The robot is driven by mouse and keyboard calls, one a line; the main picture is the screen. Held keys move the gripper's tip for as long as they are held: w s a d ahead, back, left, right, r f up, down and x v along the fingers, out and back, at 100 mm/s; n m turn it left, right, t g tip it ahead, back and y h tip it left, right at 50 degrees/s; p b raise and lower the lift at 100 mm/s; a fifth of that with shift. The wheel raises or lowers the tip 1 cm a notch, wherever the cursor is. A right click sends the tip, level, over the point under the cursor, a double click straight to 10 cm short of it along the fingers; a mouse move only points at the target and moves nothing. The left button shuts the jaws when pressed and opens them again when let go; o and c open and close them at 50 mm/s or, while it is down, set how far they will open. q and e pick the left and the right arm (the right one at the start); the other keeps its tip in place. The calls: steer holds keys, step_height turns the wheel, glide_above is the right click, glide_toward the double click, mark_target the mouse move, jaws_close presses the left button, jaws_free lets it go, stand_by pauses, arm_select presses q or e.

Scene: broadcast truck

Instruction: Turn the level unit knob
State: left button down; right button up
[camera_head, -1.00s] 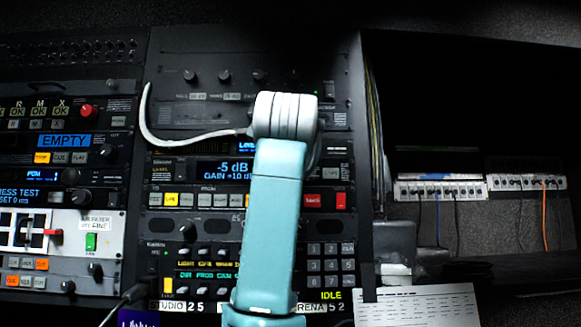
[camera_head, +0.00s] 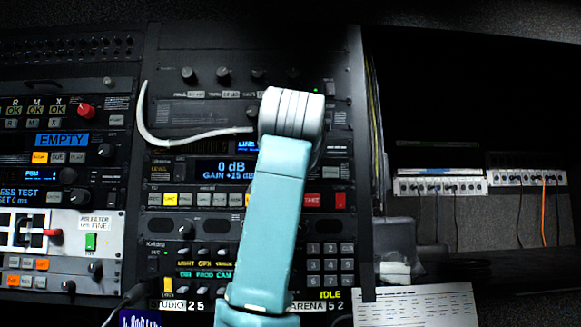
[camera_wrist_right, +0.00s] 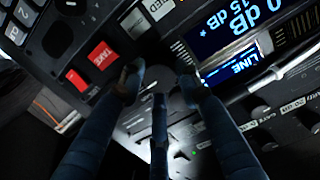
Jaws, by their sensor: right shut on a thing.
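The level unit (camera_head: 172,171) is in the middle rack in the head view, with a blue display (camera_head: 226,171) reading 0 dB and GAIN +15 dB. Its knob is hidden there behind my right arm. In the right wrist view the same display (camera_wrist_right: 237,25) is at the upper right, upside down. My left gripper is not in view.
A red TAKE button (camera_wrist_right: 101,56) lies close to the fingers in the wrist view. Other knobs (camera_head: 223,75) line the panel above, and a keypad (camera_head: 330,265) is below. A white cable (camera_head: 190,141) curves across the rack. A paper sheet (camera_head: 415,305) is at lower right.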

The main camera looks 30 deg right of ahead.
steer(key=shift+w+f, duration=0.1)
steer(key=shift+f, duration=0.1)
stand_by(0.3)
steer(key=o, duration=1.2)
steer(key=shift+c, duration=0.2)
steer(key=shift+a+r, duration=0.1)
steer(key=v, duration=1.2)
